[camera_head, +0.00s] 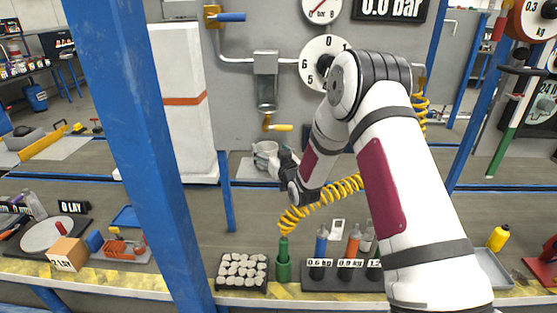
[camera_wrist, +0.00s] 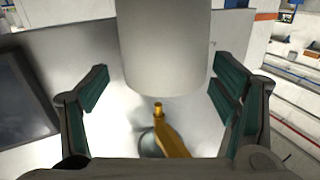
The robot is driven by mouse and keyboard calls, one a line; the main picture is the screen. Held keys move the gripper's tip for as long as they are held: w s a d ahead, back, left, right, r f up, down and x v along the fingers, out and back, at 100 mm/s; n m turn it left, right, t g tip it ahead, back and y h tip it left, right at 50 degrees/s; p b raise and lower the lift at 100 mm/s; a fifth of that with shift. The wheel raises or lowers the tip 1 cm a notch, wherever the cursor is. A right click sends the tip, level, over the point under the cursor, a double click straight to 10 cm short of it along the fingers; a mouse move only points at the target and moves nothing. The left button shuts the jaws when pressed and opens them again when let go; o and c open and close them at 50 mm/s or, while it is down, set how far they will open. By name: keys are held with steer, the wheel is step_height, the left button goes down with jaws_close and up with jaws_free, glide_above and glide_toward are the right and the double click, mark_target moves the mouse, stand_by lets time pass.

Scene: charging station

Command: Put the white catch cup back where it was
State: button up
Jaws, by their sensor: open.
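The white catch cup (camera_head: 265,148) shows small in the head view, below the brass drain valve (camera_head: 267,122) with its yellow lever (camera_head: 282,128). My gripper (camera_head: 275,162) is right at the cup, partly hidden by its own wrist. In the wrist view a large plain white cylinder, which looks like the cup (camera_wrist: 165,45), stands between my two spread fingers (camera_wrist: 160,84). Gaps show between the cylinder and both fingers, so the gripper is open around it. A brass spout and lever (camera_wrist: 170,135) show beyond it. What supports the cup is hidden.
On the bench below are a tray of white stones (camera_head: 242,270), a green holder (camera_head: 283,268) and a rack of coloured bottles (camera_head: 345,270). A coiled yellow hose (camera_head: 322,198) hangs beside my arm. A blue post (camera_head: 135,130) stands at the left.

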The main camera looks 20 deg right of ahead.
steer(key=s+d, duration=0.1)
steer(key=s, duration=0.9)
steer(key=s+r+g+h, duration=0.2)
steer(key=s+r+g, duration=0.4)
steer(key=s+r, duration=0.55)
steer(key=s+r+g, duration=0.2)
steer(key=s+g, duration=0.1)
steer(key=s, duration=1.2)
steer(key=s+a+r+g, duration=0.1)
steer(key=s+r+g, duration=0.1)
steer(key=s, duration=1.3)
steer(key=shift+r+m+g, duration=0.3)
steer(key=shift+m+g, duration=0.1)
steer(key=shift+g, duration=0.5)
